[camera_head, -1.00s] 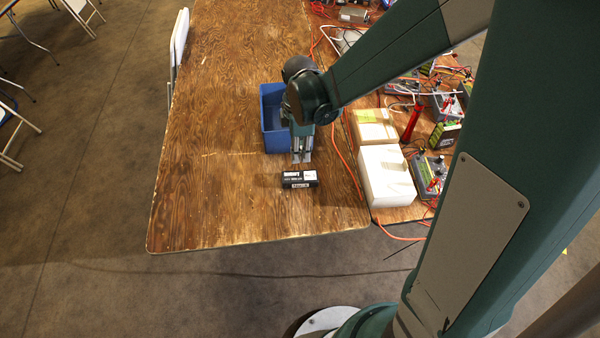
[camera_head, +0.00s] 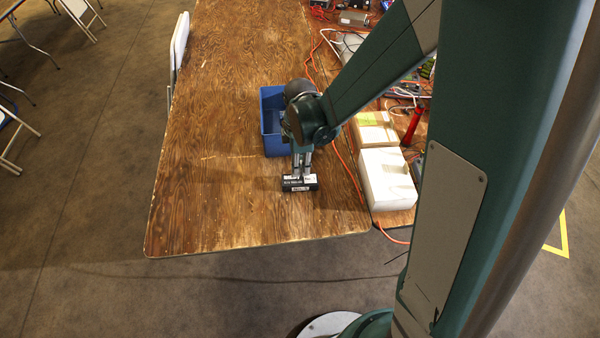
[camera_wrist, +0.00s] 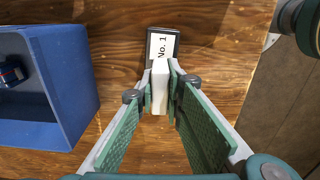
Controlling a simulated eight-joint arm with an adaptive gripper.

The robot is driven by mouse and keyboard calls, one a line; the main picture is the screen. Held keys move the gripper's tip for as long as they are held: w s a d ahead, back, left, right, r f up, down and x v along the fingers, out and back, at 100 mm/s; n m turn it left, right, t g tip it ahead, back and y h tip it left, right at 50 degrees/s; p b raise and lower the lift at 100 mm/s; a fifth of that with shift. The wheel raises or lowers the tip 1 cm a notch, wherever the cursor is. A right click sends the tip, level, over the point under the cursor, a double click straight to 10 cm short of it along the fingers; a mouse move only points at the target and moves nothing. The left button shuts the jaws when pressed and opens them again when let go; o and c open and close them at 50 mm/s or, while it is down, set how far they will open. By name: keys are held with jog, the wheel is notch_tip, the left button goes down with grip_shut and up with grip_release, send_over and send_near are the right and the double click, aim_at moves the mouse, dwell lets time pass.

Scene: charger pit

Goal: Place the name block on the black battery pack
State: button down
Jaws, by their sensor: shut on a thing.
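The black battery pack (camera_head: 299,188) lies near the table's front edge, with white lettering on its side. In the wrist view the pack (camera_wrist: 151,48) shows a white label reading "No. 1" on top. My gripper (camera_head: 303,173) points down at the pack. In the wrist view my gripper (camera_wrist: 161,88) is shut on a small white block (camera_wrist: 160,84), which I take as the name block. The block is at the near end of the pack's label and hides part of the pack. I cannot tell whether it touches the pack.
A blue bin (camera_head: 267,143) stands just behind and left of the gripper; a dark item (camera_wrist: 12,73) lies inside it. A white box (camera_head: 385,180) and a box with a yellow note (camera_head: 372,120) stand right, beside an orange cable. The table's left side is clear.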

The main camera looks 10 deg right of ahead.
jog(key=shift+f+b, duration=0.3)
jog(key=shift+f, duration=1.35)
jog(key=shift+f, duration=0.15)
jog(key=c, duration=2.4)
grip_release()
jog(key=shift+r+p, duration=1.2)
jog(key=shift+r, duration=4.95)
